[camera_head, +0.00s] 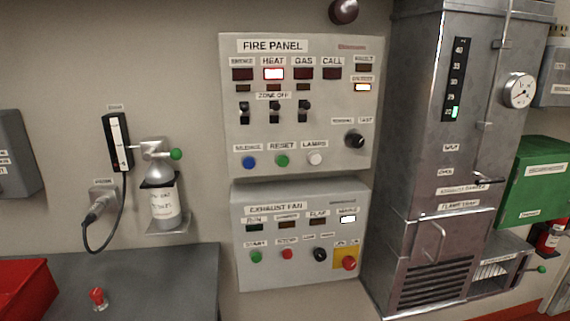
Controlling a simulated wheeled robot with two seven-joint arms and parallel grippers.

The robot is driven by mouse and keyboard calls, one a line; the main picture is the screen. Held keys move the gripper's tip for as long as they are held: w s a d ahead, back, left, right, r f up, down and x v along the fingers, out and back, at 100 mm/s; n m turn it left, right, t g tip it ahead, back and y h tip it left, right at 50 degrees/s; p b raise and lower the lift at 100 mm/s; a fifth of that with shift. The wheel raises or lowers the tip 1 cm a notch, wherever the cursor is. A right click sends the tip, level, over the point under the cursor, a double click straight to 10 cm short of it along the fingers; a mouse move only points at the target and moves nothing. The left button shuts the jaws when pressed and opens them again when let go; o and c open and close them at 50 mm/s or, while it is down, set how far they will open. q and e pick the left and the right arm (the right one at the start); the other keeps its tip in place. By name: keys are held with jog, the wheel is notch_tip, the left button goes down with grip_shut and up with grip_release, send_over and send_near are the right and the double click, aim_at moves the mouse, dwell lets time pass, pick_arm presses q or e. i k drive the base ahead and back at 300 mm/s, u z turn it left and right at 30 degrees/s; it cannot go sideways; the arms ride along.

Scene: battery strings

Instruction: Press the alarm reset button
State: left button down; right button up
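The fire panel (340,125) is a pale grey box on the wall in the middle of the head view. Its bottom row holds a blue button (249,162) labelled silence, a green button (281,160) labelled reset, and a white button (314,158) labelled lamps. The heat indicator (274,74) glows red, and a small amber light (363,87) is lit at the right. The smoke, gas and call windows are dark red. Neither of my grippers is in view, and nothing covers the buttons.
Below is the exhaust fan panel (300,268) with its own green and red buttons. A metal cabinet (410,100) stands at the right. At the left are a bottle on a bracket (162,200), a dark counter (190,285) and a red box (22,285).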

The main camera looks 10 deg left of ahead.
aim_at(283, 162)
jog(key=z, duration=0.85)
jog(key=i, duration=0.65)
jog(key=u, duration=0.35)
